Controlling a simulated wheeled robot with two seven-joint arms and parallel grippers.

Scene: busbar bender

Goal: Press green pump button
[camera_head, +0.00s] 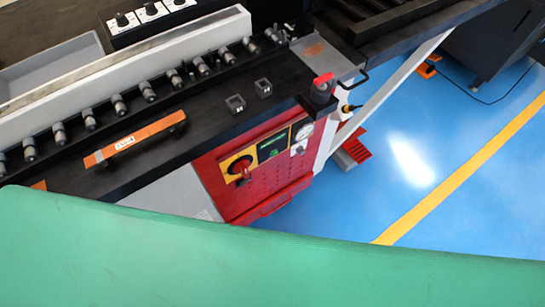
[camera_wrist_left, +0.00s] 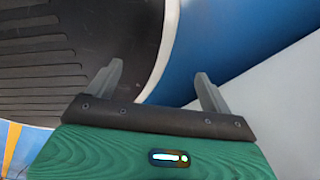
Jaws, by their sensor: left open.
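A red control panel (camera_head: 270,180) is on the front of the machine, near the middle of the head view. It carries a yellow plate with a red rotary switch (camera_head: 238,167), a dark panel with green marks (camera_head: 272,145) and a round white gauge (camera_head: 304,131). A separate green pump button is too small to make out for sure. My left gripper (camera_wrist_left: 159,73) shows only in the left wrist view. Its two grey fingers are apart with nothing between them, and no part of the red panel shows there. My right gripper is in neither view.
A black machine bed (camera_head: 215,115) with a row of grey fittings and an orange bar (camera_head: 134,141) lies above the panel. A red-topped knob (camera_head: 322,82) stands at its corner. Blue floor (camera_head: 440,150) with a yellow line is clear to the right.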

